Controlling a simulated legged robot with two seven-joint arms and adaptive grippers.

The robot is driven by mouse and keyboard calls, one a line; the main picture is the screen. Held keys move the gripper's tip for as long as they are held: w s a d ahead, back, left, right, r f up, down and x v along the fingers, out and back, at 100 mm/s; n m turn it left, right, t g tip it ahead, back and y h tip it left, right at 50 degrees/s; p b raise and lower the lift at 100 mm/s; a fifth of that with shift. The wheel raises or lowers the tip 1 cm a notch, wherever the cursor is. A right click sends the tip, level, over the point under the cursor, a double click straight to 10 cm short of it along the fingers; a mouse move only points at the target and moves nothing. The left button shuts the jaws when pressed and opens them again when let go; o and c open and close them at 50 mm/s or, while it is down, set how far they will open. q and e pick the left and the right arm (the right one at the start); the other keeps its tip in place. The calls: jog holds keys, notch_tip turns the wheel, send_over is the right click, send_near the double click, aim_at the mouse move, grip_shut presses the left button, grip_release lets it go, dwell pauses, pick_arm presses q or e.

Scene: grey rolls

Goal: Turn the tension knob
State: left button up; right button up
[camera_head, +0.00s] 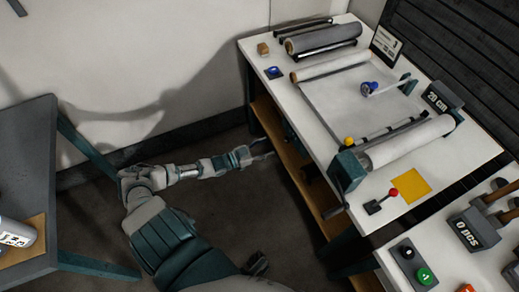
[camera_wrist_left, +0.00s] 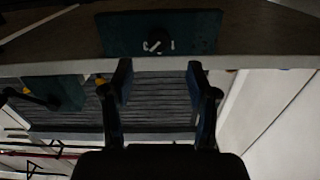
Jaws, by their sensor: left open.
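In the left wrist view a dark round knob (camera_wrist_left: 157,42) with pale marks sits on a teal panel (camera_wrist_left: 118,36) on the side of the work table. I take it to be the tension knob; I cannot make it out in the head view. My left gripper (camera_head: 268,149) is beside the table's left side, below the top. In the left wrist view its two dark fingers (camera_wrist_left: 160,82) are apart and empty. The knob lies beyond the fingertips, roughly centred between them, and is not touched. My right gripper is not clearly seen.
The white table top (camera_head: 318,110) holds grey rolls (camera_head: 322,38), a white roll (camera_head: 410,142), a blue knob on a rod (camera_head: 370,88) and a teal crank box (camera_head: 347,170). A wooden lower shelf (camera_head: 281,150) is near my gripper. A grey table (camera_head: 28,150) stands left, with open floor between.

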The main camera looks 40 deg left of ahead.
pick_arm(q)
jog(key=shift+v, duration=1.6)
jog(key=s+d+f+n+g+y+p, duration=0.1)
jog(key=s+d+f+g+y+p, duration=0.35)
jog(key=f, duration=0.55)
jog(key=s+d+f+n+g+y+p, duration=0.1)
jog(key=s+d+f+g, duration=0.2)
jog(key=s+d+f, duration=0.45)
jog(key=s+d+f+g+p, duration=0.1)
jog(key=s+d+f+g, duration=0.2)
jog(key=s, duration=0.6)
jog(key=s+d+f+n+g+y+p, duration=0.1)
jog(key=s+d+f+g, duration=0.3)
jog(key=s+f, duration=0.2)
jog(key=s, duration=0.2)
jog(key=shift+s, duration=0.4)
pick_arm(e)
jog(key=s+f, duration=0.2)
jog(key=f, duration=0.8)
jog(key=s+f+g, duration=0.1)
jog(key=s+f, duration=0.1)
jog(key=f, duration=0.8)
jog(key=shift+d+f, duration=0.15)
jog(key=shift+d, duration=0.05)
pick_arm(q)
jog(key=shift+f+g, duration=0.1)
jog(key=shift+g, duration=0.15)
jog(key=shift+d, duration=0.15)
pick_arm(e)
jog(key=shift+d, duration=0.15)
